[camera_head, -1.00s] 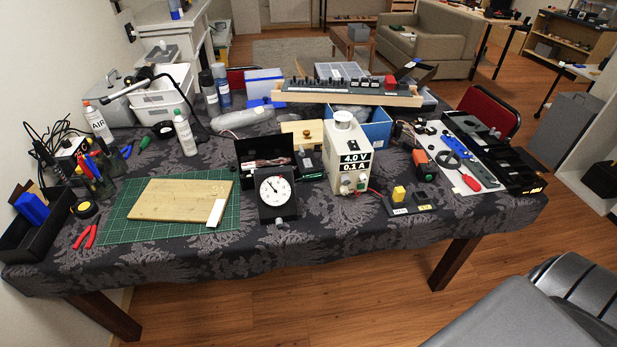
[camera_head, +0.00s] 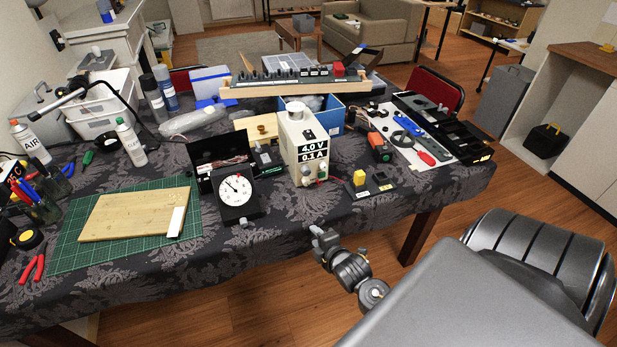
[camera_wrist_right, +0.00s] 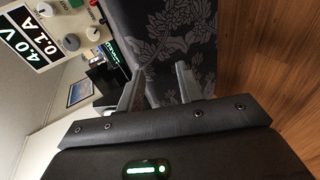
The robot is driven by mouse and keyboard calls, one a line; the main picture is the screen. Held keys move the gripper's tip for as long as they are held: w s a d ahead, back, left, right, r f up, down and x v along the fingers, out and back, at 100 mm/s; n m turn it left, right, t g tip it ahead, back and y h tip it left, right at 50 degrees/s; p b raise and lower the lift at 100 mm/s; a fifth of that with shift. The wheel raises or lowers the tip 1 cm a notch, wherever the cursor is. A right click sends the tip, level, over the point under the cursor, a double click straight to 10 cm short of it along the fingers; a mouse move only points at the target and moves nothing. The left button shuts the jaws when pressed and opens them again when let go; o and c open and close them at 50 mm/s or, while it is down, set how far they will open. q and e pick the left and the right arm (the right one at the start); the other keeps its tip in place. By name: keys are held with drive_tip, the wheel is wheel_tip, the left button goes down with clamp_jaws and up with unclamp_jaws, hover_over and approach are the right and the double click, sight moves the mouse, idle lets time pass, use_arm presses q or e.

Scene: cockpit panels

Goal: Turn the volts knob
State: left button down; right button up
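The power supply (camera_head: 302,144) is a cream box with readouts of 4.0 V and 0.1 A. It stands near the table's front edge. Small knobs (camera_head: 307,171) sit low on its front; their labels are too small to read, so I cannot tell which is volts. In the right wrist view the supply's panel (camera_wrist_right: 22,42) is turned sideways at upper left, with a light knob (camera_wrist_right: 45,10) and a grey knob (camera_wrist_right: 71,43). My right gripper (camera_head: 323,240) is in front of and below the supply, apart from it. Its fingers (camera_wrist_right: 158,88) are spread and empty. My left gripper is out of view.
A dial gauge (camera_head: 237,190) in a black case stands left of the supply. The tablecloth's front edge (camera_head: 290,226) lies near my right gripper. The cutting mat (camera_head: 75,256) is farther left.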

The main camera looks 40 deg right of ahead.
wheel_tip(320, 180, up, 5)
drive_tip(key=w+n+t, duration=0.1)
drive_tip(key=n+t+h, duration=0.2)
drive_tip(key=n+t, duration=0.2)
drive_tip(key=n, duration=0.2)
approach(307, 174)
drive_tip(key=p+x, duration=0.1)
drive_tip(key=x, duration=0.8)
drive_tip(key=shift+a, duration=0.1)
drive_tip(key=shift+c, duration=0.3)
drive_tip(key=c, duration=0.7)
drive_tip(key=shift+o, duration=0.2)
drive_tip(key=shift+m, duration=0.3)
drive_tip(key=shift+r+m+p, duration=0.1)
drive_tip(key=shift+m+p, duration=0.3)
drive_tip(key=shift+m, duration=2.3)
